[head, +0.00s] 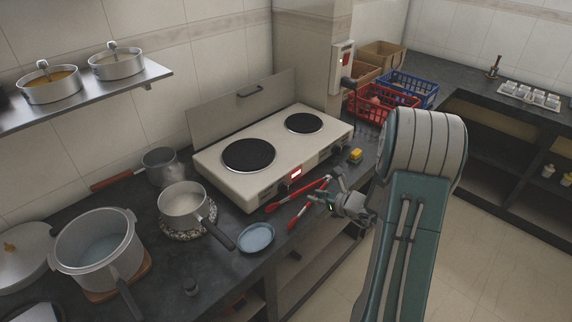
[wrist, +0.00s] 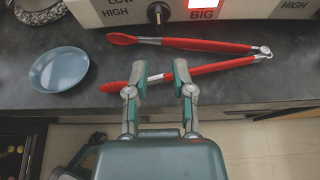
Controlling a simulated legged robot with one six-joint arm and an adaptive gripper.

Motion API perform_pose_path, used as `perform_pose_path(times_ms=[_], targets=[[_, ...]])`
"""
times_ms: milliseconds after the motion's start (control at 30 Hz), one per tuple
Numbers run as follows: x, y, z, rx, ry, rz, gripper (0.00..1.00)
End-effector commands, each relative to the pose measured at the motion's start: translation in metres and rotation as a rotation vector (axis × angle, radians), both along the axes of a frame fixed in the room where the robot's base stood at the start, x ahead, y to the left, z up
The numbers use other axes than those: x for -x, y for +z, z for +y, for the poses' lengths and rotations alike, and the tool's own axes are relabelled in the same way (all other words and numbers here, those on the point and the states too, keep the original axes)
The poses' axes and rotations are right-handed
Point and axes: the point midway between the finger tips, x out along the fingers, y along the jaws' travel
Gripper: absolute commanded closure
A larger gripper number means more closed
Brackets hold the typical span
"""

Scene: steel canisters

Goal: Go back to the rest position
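My gripper (head: 340,197) is in front of the counter's front edge in the head view, beside the red tongs. In the wrist view my gripper (wrist: 160,80) has its two fingers apart with a gap between them, and nothing is held. The red tongs (wrist: 205,45) lie spread on the dark counter just beyond the fingertips; one red arm passes behind the fingers in the picture. The tongs also show in the head view (head: 293,197). My arm reaches in from the lower right of the head view.
A two-plate stove (head: 225,177) stands behind the tongs. A blue plate (head: 256,237), a small pot (head: 182,203) and a large pot (head: 97,250) are to the left. A yellow sponge (head: 355,156) and a red basket (head: 382,103) are beyond my gripper. Open floor (head: 495,235) lies right.

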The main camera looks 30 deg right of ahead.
Motion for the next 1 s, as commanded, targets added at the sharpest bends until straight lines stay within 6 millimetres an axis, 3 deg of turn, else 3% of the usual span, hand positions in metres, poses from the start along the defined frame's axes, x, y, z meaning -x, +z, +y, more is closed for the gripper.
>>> perform_pose_path(times_ms=[133,233,467,700,833,1000], targets=[[0.000,0.001,0.001,0.003,0.005,-0.001,0.69],[-0.001,0.013,0.015,0.044,0.066,-0.012,0.69],[0.018,0.075,0.104,0.332,0.470,-0.073,0.69],[0.068,0.122,0.181,0.694,0.908,-0.158,0.69],[0.102,0.140,0.208,0.904,1.128,-0.209,0.69],[0.147,0.159,0.228,1.195,1.393,-0.277,0.69]])
